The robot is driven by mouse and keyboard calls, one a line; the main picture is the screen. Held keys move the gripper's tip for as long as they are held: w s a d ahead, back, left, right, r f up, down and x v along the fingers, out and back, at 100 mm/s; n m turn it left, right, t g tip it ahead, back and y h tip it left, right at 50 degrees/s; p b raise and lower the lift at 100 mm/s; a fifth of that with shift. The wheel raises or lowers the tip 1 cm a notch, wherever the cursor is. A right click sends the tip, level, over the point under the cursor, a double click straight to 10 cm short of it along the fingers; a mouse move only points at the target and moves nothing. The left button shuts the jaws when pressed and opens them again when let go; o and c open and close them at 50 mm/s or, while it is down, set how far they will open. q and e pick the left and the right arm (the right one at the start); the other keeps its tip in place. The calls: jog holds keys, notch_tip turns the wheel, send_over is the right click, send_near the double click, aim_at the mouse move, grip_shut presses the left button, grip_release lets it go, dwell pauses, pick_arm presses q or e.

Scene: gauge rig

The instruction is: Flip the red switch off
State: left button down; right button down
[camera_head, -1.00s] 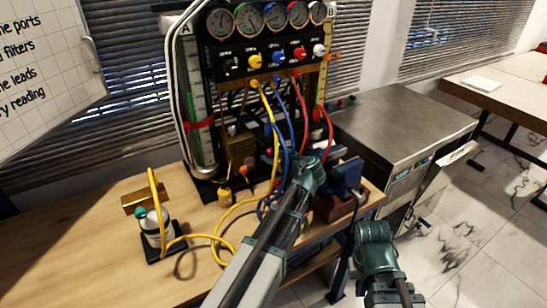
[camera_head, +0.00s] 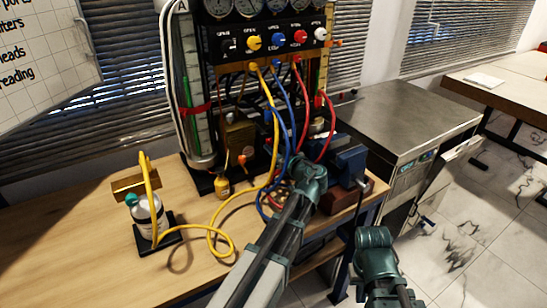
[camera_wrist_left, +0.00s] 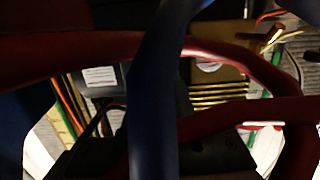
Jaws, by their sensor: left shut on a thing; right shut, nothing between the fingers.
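A small red part (camera_head: 268,141) shows low on the gauge rig, behind the hoses. I cannot tell if it is the red switch. My left gripper (camera_head: 311,172) is at the rig's lower right, among the hoses and beside the blue vise. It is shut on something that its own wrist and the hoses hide. The left wrist view is dark, with a blue hose (camera_wrist_left: 152,90) and red hoses (camera_wrist_left: 225,122) crossing close to the camera. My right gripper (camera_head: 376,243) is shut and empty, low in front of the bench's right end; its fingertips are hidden.
The rig has coloured knobs (camera_head: 300,38) and hanging yellow, blue and red hoses. A blue vise (camera_head: 350,161) stands right of my left gripper. A bottle (camera_head: 147,216) with a yellow hose stands on the left. The bench (camera_head: 90,235) is clear at front left. A metal cabinet (camera_head: 400,115) stands to the right.

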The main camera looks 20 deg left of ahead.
pick_arm(q)
jog(key=b, duration=0.1)
jog(key=t+y+b, duration=0.1)
jog(key=b, duration=0.1)
jog(key=shift+f, duration=0.25)
pick_arm(e)
notch_tip(320, 180, down, 4)
jog(key=shift+f, duration=0.1)
pick_arm(q)
jog(key=c, duration=0.7)
grip_release()
jog(key=v, duration=1.3)
jog(key=shift+s+d+f, duration=0.15)
jog(key=shift+d+f, duration=0.2)
pick_arm(e)
jog(key=shift+f, duration=0.3)
